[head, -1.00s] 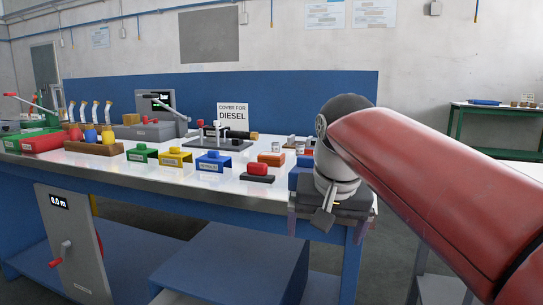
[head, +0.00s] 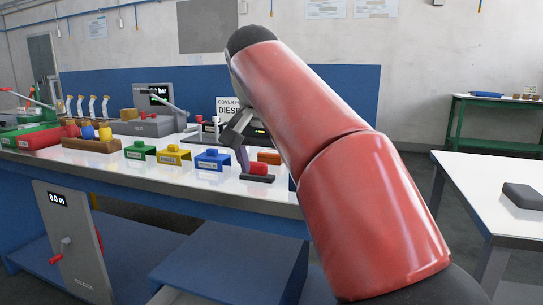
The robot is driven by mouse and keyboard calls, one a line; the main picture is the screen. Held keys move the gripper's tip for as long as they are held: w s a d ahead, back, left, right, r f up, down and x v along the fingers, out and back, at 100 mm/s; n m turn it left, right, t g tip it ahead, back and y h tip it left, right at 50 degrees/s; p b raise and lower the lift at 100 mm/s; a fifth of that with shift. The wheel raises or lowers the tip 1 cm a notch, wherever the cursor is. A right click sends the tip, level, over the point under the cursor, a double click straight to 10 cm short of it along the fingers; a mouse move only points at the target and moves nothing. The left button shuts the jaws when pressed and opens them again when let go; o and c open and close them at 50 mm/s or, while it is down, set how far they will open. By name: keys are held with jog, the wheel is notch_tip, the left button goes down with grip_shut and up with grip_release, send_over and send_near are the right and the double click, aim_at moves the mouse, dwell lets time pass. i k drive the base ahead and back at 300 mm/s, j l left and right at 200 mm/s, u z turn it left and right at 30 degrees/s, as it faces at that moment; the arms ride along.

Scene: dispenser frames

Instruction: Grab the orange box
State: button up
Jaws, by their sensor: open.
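The orange box (head: 269,157) lies on the white tabletop behind the red-topped block (head: 259,169). My arm covers its right side. My gripper (head: 244,156) hangs over the table just left of the orange box in the picture. One finger shows, pointing down; the other is hidden behind my red arm. The gripper is open, and I see nothing held in it. I cannot tell how high its tip is above the table or whether it touches anything.
Green (head: 139,149), yellow (head: 173,153) and blue (head: 213,158) blocks stand in a row to the left. A DIESEL sign (head: 229,104) and fittings stand behind. A white side table (head: 480,190) with a dark slab (head: 523,195) is at right.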

aim_at(273, 157)
jog(key=i, duration=0.9)
